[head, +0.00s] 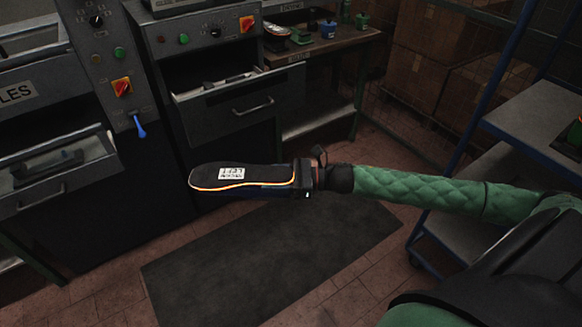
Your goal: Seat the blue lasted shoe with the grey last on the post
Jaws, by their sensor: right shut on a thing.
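My right gripper (308,178) is shut on the end of a dark, shoe-shaped piece (262,177) and holds it level in the air, above the floor mat. The piece has a glowing orange line along its edge and a white printed label on top. A dark blue tint shows on its lower side near the gripper. I cannot tell whether it is the blue lasted shoe, and no grey last shows on it. A small blue object (328,30) stands on the back bench, too small to make out. I cannot make out a post. My left gripper is out of view.
Two dark machines with knobs and buttons stand at the left, each with a pulled-out drawer (222,92) (50,180). A wooden bench (340,42) with small items is behind. A blue-framed shelf (540,115) stands right. A dark mat (250,265) covers clear floor.

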